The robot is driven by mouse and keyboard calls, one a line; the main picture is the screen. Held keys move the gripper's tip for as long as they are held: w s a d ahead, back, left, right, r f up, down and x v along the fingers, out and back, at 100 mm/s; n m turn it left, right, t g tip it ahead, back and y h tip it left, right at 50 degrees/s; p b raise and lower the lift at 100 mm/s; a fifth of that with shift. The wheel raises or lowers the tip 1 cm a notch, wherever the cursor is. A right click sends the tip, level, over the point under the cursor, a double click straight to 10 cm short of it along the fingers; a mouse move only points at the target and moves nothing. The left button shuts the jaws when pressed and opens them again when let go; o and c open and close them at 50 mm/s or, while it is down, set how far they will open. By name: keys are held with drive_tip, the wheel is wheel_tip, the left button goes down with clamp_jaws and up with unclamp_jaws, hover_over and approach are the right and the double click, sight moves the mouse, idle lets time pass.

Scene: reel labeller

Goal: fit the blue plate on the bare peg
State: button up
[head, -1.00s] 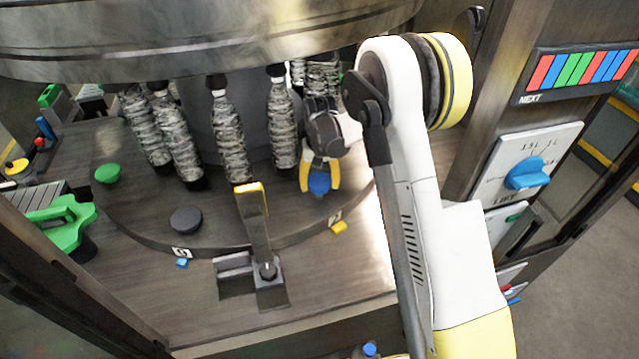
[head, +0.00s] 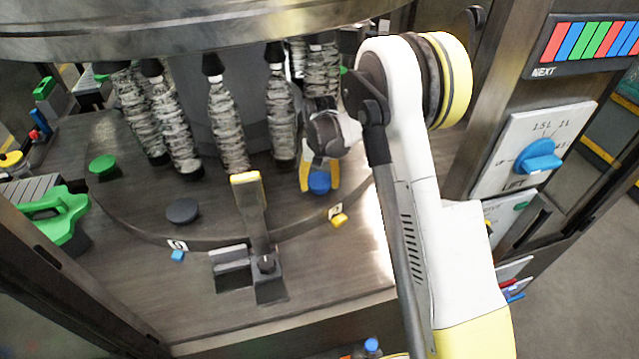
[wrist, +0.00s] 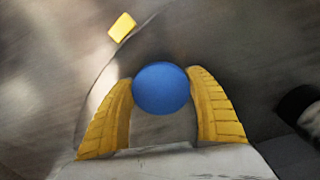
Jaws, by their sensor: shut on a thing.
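The blue plate (head: 319,182) is a small round disc between the yellow fingers of my gripper (head: 320,186), at the right part of the round turntable (head: 230,215). In the wrist view the blue plate (wrist: 161,88) sits between the two yellow fingertips (wrist: 160,100), and my gripper is shut on it. A bare peg cannot be made out; it may be hidden under the plate. I cannot tell whether the plate touches the turntable. A green disc (head: 103,165) and a dark grey disc (head: 183,211) lie on the turntable's left side.
Several wrapped bottles (head: 228,125) hang close left of my gripper under a big metal ring (head: 190,48). A yellow-tipped lever (head: 250,215) stands at the turntable's front edge. A small yellow block (head: 339,221) lies near the rim. A control panel (head: 530,150) stands at right.

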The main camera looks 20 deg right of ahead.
drive_tip(key=o, duration=1.3)
wheel_tip(320, 180, up, 12)
drive_tip(key=shift+s, duration=0.1)
